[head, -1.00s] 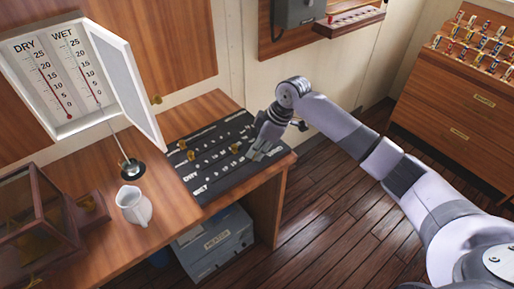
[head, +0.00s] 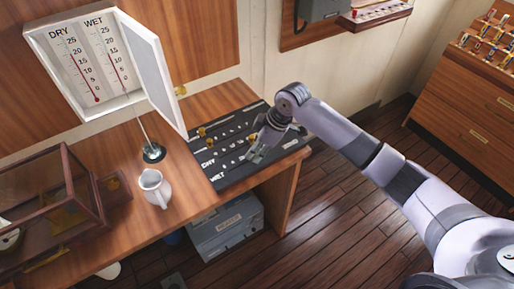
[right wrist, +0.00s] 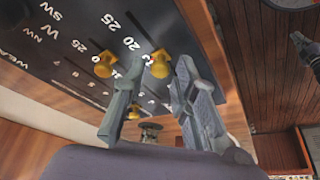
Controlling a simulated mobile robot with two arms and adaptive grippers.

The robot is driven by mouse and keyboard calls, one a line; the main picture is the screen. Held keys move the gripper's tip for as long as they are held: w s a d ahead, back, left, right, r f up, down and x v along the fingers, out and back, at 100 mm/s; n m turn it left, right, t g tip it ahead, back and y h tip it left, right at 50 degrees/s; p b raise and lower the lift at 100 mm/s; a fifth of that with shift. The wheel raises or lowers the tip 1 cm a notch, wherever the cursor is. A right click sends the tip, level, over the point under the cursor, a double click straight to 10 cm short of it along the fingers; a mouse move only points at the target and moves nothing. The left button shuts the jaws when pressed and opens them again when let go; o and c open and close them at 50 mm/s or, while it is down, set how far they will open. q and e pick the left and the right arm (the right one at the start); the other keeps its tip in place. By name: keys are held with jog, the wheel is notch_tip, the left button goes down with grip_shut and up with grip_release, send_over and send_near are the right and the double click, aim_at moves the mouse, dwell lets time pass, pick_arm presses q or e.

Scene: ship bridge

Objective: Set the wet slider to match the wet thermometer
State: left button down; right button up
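The wet thermometer (head: 112,62) hangs right of the dry thermometer (head: 83,70) in an open white cabinet; its thin red column is too small to read exactly. The black slider panel (head: 222,186) lies on the desk, with DRY and WET rows towards its front. My right gripper (head: 255,155) is low over the WET row. In the right wrist view its fingers (right wrist: 157,76) are apart, with a yellow knob (right wrist: 160,63), apparently the wet slider, between or just beyond the tips. Contact cannot be told. Another yellow knob (right wrist: 103,65) sits to the left. My left gripper is out of view.
A white jug (head: 154,187) and a wood-and-glass case (head: 50,205) stand on the desk left of the panel. The cabinet door (head: 152,70) hangs open beside the panel. A grey box (head: 226,226) sits under the desk. Floor to the right is clear.

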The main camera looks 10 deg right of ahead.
jog(key=shift+o, duration=0.8)
jog(key=v, duration=1.2)
